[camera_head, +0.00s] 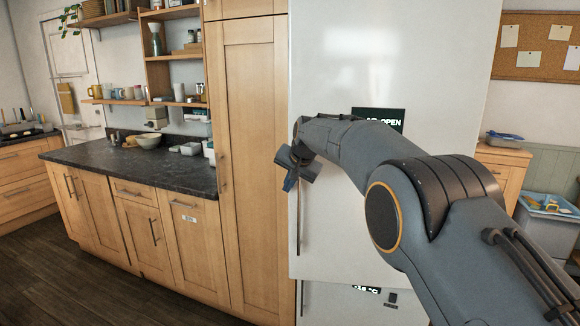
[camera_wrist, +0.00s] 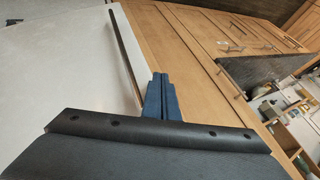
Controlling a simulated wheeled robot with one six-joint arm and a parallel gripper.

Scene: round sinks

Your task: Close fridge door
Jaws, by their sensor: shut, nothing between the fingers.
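The white fridge door (camera_head: 400,60) fills the middle of the head view, beside a tall wooden cabinet. A slim dark vertical handle (camera_head: 298,225) runs along its left edge. I cannot tell whether the door is flush or slightly ajar. My gripper (camera_head: 287,184) is at the door's left edge, near the upper part of the handle, with its fingers together and empty. In the wrist view, the blue fingers (camera_wrist: 158,92) are shut beside the white door (camera_wrist: 60,60) and its handle (camera_wrist: 124,50). I cannot tell whether they touch the door.
A tall wooden cabinet (camera_head: 252,120) stands directly left of the fridge. A dark counter (camera_head: 110,160) with bowls extends further left. A white lower fridge panel (camera_head: 335,305) lies below the door. The left floor is clear.

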